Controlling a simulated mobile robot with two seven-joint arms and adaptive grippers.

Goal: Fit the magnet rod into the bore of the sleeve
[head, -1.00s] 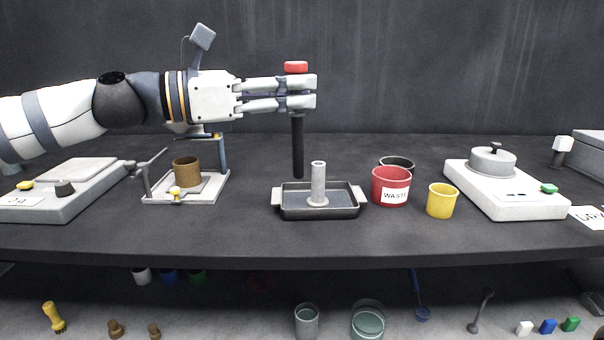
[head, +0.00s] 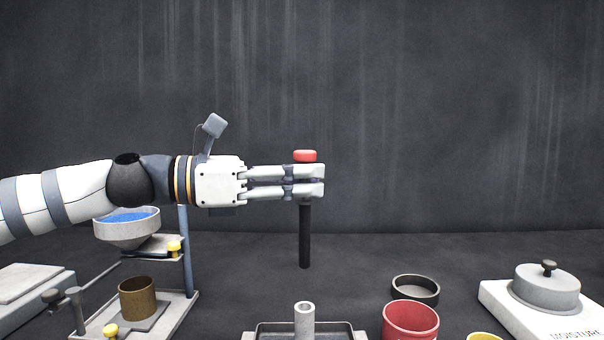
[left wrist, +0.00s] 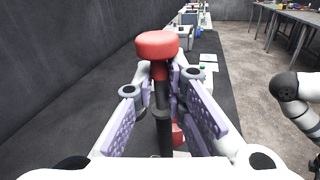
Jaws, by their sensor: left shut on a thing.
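The magnet rod (head: 305,238) is a black shaft with a red cap. My left gripper (head: 308,181) is shut on it just below the cap, and the rod hangs upright. In the left wrist view the red cap (left wrist: 157,44) stands above the fingers, and the shaft's lower end is hidden. The sleeve (head: 304,319) is a grey upright tube in a dark tray (head: 348,334), cut off by the lower edge of the head view. The rod's tip shows above the sleeve's open top with a gap; their depth alignment is hard to tell. My right gripper is not in view.
A red cup (head: 411,322) and a dark round dish (head: 415,289) stand right of the tray. A white instrument (head: 522,317) is farther right. A stand (head: 187,252) with a pan of blue grains and a brown cup (head: 138,298) are on the left.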

